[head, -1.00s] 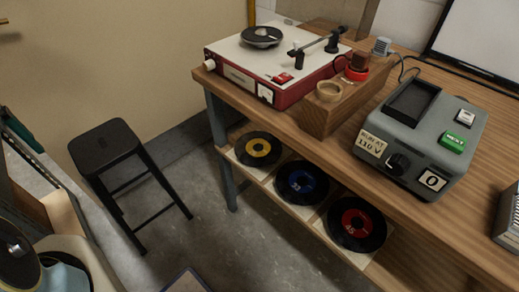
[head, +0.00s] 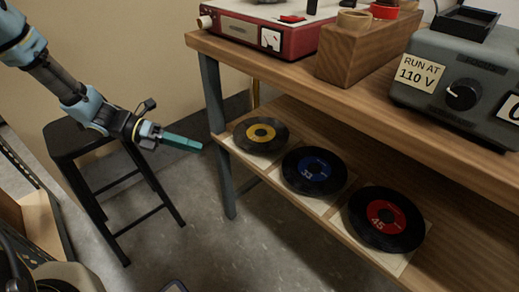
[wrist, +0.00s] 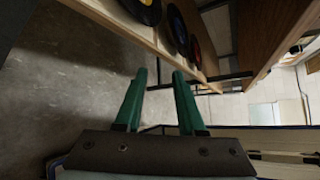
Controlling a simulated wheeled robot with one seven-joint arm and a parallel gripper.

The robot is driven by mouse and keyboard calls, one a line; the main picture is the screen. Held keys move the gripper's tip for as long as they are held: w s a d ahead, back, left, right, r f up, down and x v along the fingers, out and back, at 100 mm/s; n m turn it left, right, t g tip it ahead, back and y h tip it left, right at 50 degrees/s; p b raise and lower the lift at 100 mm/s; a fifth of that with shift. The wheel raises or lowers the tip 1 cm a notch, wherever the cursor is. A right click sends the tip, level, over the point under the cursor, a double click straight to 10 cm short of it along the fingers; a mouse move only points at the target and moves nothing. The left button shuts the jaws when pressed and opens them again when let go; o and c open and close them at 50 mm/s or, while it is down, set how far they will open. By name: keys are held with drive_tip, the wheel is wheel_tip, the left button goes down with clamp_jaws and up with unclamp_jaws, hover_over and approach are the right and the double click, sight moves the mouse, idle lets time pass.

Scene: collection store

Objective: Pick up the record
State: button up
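Three black records lie in a row on pale square sleeves on the lower shelf. One has a yellow label (head: 261,134), the middle one a blue label marked 33 (head: 315,171), and the nearest a red label marked 45 (head: 386,219). My gripper (head: 190,143) is in the air left of the shelf, apart from the yellow-label record. In the wrist view my gripper (wrist: 159,74) has two green fingers spread apart with nothing between them. The records show edge-on at the top of that view, beyond the fingers.
The lower shelf (head: 300,206) sits under the wooden tabletop (head: 290,80), with a metal leg (head: 217,120) at its left end. A black stool (head: 75,140) is behind my arm.

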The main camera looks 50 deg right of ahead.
sight(258, 145)
drive_tip(key=d+f+n+g+h+b, duration=0.1)
drive_tip(key=d+f+n+h+b, duration=0.2)
drive_tip(key=d+f+n+h, duration=0.4)
drive_tip(key=s+d, duration=0.2)
drive_tip(key=d, duration=0.1)
drive_tip(key=s+d+y, duration=0.1)
drive_tip(key=s+d, duration=0.2)
drive_tip(key=s+d+r+y+b, duration=0.1)
drive_tip(key=s+d, duration=0.1)
drive_tip(key=d, duration=0.1)
drive_tip(key=shift+s+d+n, duration=0.2)
drive_tip(key=shift+s+n, duration=0.1)
drive_tip(key=shift+s, duration=0.1)
drive_tip(key=shift+r, duration=0.1)
drive_tip(key=shift+c, duration=0.4)
clamp_jaws()
